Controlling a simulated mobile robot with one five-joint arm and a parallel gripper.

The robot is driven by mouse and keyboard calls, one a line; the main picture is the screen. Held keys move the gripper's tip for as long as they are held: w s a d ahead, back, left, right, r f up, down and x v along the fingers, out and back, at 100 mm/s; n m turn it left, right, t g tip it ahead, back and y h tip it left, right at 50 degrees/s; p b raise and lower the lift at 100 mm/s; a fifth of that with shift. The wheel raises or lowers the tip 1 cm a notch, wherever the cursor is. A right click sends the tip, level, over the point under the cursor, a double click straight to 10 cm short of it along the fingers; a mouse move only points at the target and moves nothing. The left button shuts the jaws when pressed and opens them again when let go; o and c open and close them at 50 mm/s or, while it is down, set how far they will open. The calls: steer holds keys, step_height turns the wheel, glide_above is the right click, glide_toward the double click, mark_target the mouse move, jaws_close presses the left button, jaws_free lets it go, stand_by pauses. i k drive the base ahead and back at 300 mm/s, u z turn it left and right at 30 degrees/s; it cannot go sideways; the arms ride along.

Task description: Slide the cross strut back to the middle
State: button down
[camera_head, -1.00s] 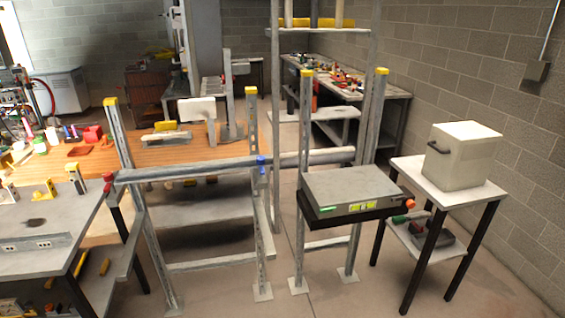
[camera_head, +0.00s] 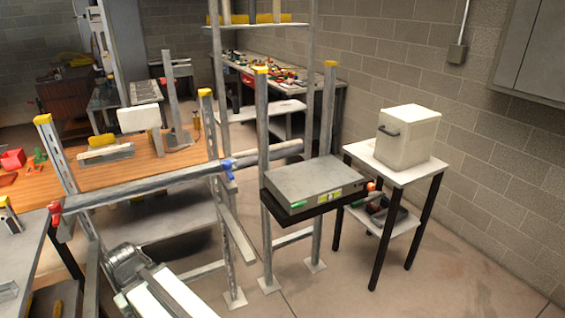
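The cross strut (camera_head: 150,186) is a long grey metal bar lying roughly level across the uprights of a yellow-capped metal frame. A red piece (camera_head: 55,208) sits at its left end. A blue clamp-like piece (camera_head: 228,168) sits on it near the right upright (camera_head: 213,150). A paler bar (camera_head: 270,154) runs on to the right behind the blue piece; I cannot tell if it is the same strut. The grey end of my arm, my gripper (camera_head: 124,264), is low in front of the frame, below the strut and apart from it. Its fingers cannot be made out.
A grey box on a black shelf (camera_head: 312,183) stands right of the strut. Farther right, a white side table (camera_head: 364,154) carries a cream box (camera_head: 408,138). A wooden bench (camera_head: 82,170) lies behind the frame, and a grey bench (camera_head: 22,245) is at left. The floor at right is clear.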

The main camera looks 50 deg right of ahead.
mark_target(82, 202)
steer(key=z, duration=0.2)
steer(key=i, duration=1)
steer(key=u, duration=0.05)
